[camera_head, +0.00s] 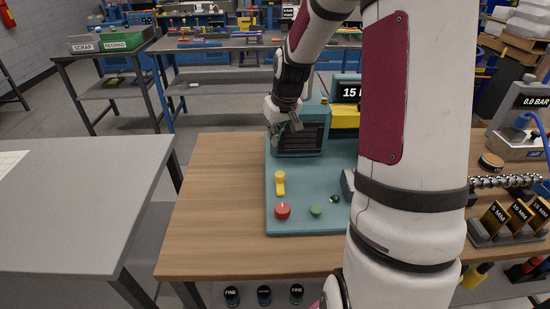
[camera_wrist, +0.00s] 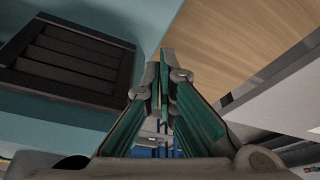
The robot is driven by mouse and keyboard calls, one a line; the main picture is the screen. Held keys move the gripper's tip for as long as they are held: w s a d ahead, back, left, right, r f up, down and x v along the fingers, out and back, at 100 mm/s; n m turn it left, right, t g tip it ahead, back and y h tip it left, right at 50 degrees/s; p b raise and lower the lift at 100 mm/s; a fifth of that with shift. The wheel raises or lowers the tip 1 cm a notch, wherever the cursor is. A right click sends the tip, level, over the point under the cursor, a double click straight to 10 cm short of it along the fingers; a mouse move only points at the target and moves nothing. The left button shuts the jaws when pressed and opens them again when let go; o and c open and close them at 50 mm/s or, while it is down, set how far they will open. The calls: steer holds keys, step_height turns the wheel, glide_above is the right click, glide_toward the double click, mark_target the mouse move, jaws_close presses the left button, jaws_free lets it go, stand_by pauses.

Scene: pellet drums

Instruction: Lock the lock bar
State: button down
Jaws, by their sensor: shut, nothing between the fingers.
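A teal machine (camera_head: 283,220) stands on the wooden bench, with a dark slatted vent (camera_head: 300,138) on its raised housing. A yellow lever (camera_head: 280,184), a red button (camera_head: 283,211) and a green button (camera_head: 316,211) are on its base. A yellow part (camera_head: 345,117) shows below a partly covered "15 M" display (camera_head: 350,92). I cannot tell which part is the lock bar; my arm hides the machine's right side. My gripper (camera_head: 288,127) is shut and empty at the housing's left side. In the wrist view its fingertips (camera_wrist: 164,75) meet, with the vent (camera_wrist: 70,62) to the left.
The wooden bench (camera_head: 215,200) is clear left of the machine. A grey table (camera_head: 80,200) stands further left, across a gap. At right are a gauge unit (camera_head: 520,130) with a blue hose and a rack of labelled blocks (camera_head: 510,220). Several round "FINE" labelled items (camera_head: 232,293) show below the bench edge.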

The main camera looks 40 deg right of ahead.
glide_above(272, 171)
steer(key=f, duration=0.9)
steer(key=shift+w, duration=0.4)
steer(key=shift+s+f, duration=0.2)
steer(key=shift+s, duration=0.1)
steer(key=shift+s+a+r+p, duration=0.1)
steer(key=shift+s+p, duration=0.25)
steer(key=shift+s, duration=0.3)
steer(key=shift+s+a+r+p, duration=0.1)
steer(key=shift+s+p, duration=0.2)
steer(key=shift+s, duration=0.3)
steer(key=shift+s+f, duration=0.15)
steer(key=shift+s, duration=0.25)
steer(key=shift+a, duration=0.1)
